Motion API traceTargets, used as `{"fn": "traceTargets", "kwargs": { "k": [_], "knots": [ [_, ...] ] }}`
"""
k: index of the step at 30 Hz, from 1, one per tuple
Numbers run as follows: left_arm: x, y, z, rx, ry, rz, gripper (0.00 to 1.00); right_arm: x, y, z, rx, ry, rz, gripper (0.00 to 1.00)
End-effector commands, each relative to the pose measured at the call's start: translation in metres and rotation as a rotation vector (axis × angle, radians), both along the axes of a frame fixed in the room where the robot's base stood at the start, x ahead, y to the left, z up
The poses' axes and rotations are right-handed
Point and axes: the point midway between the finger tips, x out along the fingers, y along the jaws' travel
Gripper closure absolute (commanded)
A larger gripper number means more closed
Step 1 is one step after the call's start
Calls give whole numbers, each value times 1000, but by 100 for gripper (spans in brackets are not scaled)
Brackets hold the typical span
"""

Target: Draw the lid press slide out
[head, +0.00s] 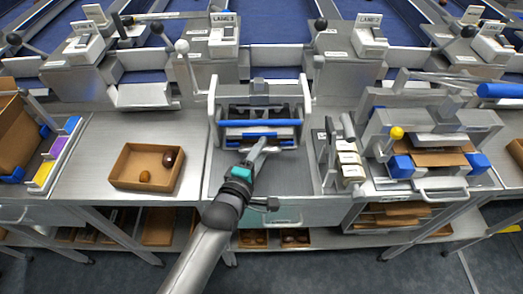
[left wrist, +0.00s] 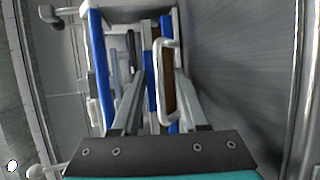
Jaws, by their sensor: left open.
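The press with a pale upright frame and blue crossbars (head: 212,115) stands at the back of the middle bench bay. My left gripper (head: 257,148) reaches in from the front to this press, with its fingers pointing at it. In the left wrist view the gripper (left wrist: 155,90) is open. A pale bar handle (left wrist: 164,44) shows between its two fingers, with a brown strip and blue bars by it. I cannot tell whether either finger touches the handle. The handle is hard to make out in the head view. My right gripper is out of view.
A cardboard tray (head: 122,182) with two dates is left of my arm. To the right stand a rack of card pieces (head: 350,172) and another press (head: 480,118) with a yellow knob and blue corner blocks. Lane chutes (head: 225,35) line the back. The grey surface beside my gripper is bare.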

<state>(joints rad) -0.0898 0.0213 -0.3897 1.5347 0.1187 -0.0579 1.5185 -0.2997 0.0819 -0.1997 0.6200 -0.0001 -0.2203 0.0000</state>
Motion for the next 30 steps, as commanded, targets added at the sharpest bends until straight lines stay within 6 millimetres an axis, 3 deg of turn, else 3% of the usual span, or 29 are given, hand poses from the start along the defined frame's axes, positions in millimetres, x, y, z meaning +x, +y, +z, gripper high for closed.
{"fn": "traceTargets", "kwargs": {
  "k": [12, 24, 30],
  "knots": [
    [7, -3, -1, 1, 0, 0, 57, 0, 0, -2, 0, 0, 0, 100],
    [7, -3, -1, 1, 0, 0, 100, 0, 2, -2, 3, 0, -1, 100],
    [7, -3, -1, 1, 0, 0, 100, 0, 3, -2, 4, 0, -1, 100]
  ]
}}
